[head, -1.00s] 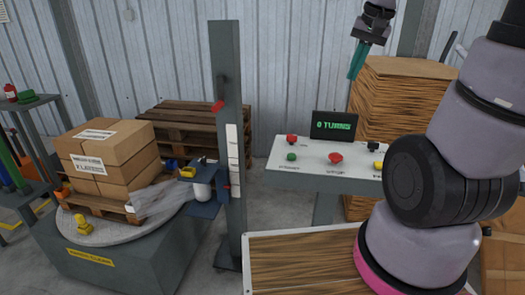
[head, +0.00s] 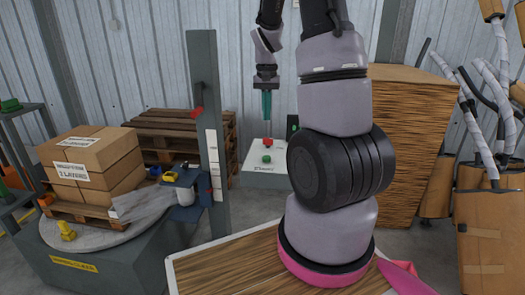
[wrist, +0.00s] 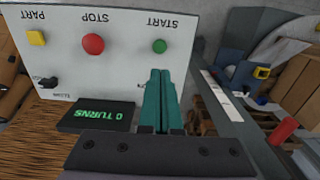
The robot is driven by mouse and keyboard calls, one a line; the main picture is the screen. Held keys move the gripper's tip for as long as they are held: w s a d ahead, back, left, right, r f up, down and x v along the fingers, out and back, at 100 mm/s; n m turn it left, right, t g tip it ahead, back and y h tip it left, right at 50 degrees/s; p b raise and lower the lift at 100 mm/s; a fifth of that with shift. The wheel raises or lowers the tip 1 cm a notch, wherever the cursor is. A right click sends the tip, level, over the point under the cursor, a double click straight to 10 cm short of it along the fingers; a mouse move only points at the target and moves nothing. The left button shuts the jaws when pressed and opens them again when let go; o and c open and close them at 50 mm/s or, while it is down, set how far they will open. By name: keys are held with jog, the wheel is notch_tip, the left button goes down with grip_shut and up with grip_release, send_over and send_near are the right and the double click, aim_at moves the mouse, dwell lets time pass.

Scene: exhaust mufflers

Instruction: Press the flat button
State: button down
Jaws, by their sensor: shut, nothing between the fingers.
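A white control panel (wrist: 120,15) carries a round green START button (wrist: 159,46), a larger round red STOP button (wrist: 92,44), a square yellow PART button (wrist: 36,38) and a black knob (wrist: 48,82). In the wrist view the fingers (wrist: 158,76) lie just below the green button; contact cannot be told.
A black display (wrist: 95,116) reads "0 TURNS". A grey post (head: 208,130) stands left of the panel. Beyond it, a turntable (head: 100,236) bears a pallet of boxes (head: 92,150). A wood-topped surface (head: 225,270) lies in front, and wrapped pipes stand at the right.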

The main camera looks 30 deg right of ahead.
aim_at(267, 157)
notch_tip(267, 157, down, 14)
dwell(0.6)
